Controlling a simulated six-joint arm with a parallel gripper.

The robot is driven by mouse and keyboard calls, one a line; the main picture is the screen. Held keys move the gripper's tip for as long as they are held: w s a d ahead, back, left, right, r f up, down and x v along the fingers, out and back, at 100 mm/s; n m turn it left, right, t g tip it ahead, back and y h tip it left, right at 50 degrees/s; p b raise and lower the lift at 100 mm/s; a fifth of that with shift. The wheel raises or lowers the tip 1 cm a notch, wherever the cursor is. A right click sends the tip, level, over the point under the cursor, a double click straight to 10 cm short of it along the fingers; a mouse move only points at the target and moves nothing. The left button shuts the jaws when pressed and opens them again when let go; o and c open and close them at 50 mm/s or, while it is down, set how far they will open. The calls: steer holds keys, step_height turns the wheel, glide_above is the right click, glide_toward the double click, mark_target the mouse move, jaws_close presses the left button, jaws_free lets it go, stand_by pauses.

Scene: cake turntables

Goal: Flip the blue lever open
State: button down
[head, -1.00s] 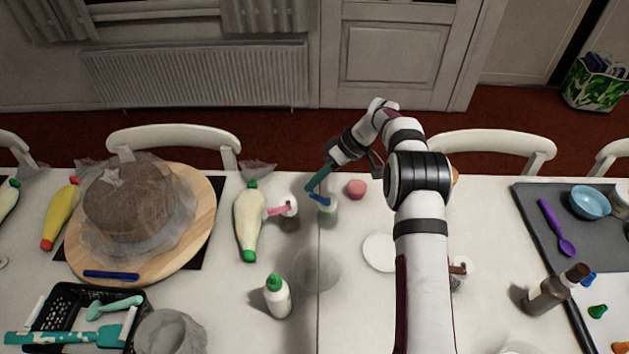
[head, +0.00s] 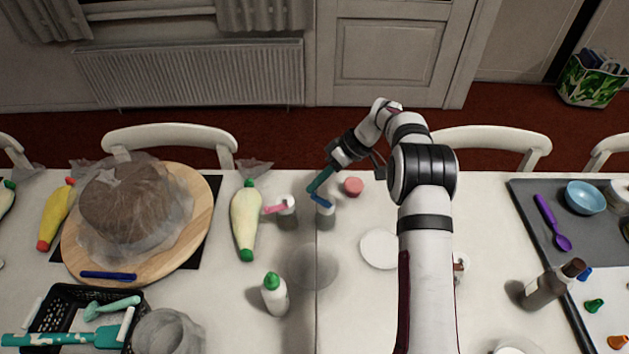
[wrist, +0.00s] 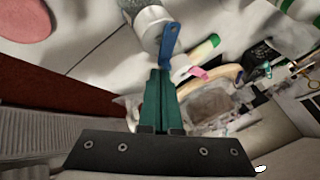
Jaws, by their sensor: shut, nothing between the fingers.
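The blue lever (head: 321,202) sits on top of a small clear-sided jar (head: 326,219) near the table's middle. In the wrist view the blue lever (wrist: 169,42) stands out from the jar's (wrist: 146,24) pale end. My gripper (head: 311,191) has teal fingers that are shut and empty. Its fingertips are at the lever's free left end in the head view. In the wrist view the gripper (wrist: 160,71) tips are right by the lever's end; whether they touch it I cannot tell.
A second jar with a pink lever (head: 275,208) stands just left. A pink round piece (head: 353,187) lies to the right, and a white plate (head: 379,249) is nearer. A yellow piping bag (head: 245,222) and a green-capped bottle (head: 274,295) are on the left.

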steer(key=w+d+f+v, duration=0.1)
steer(key=d+v, duration=0.1)
steer(key=v, duration=1)
steer(key=shift+w+f, duration=0.25)
steer(key=shift+w, duration=0.1)
steer(key=s+d+m+t, duration=0.3)
steer(key=s+d+m, duration=0.1)
steer(key=m, duration=0.2)
steer(key=shift+d+t+h, duration=0.25)
steer(key=shift+t+h, duration=0.05)
steer(key=shift+t, duration=0.1)
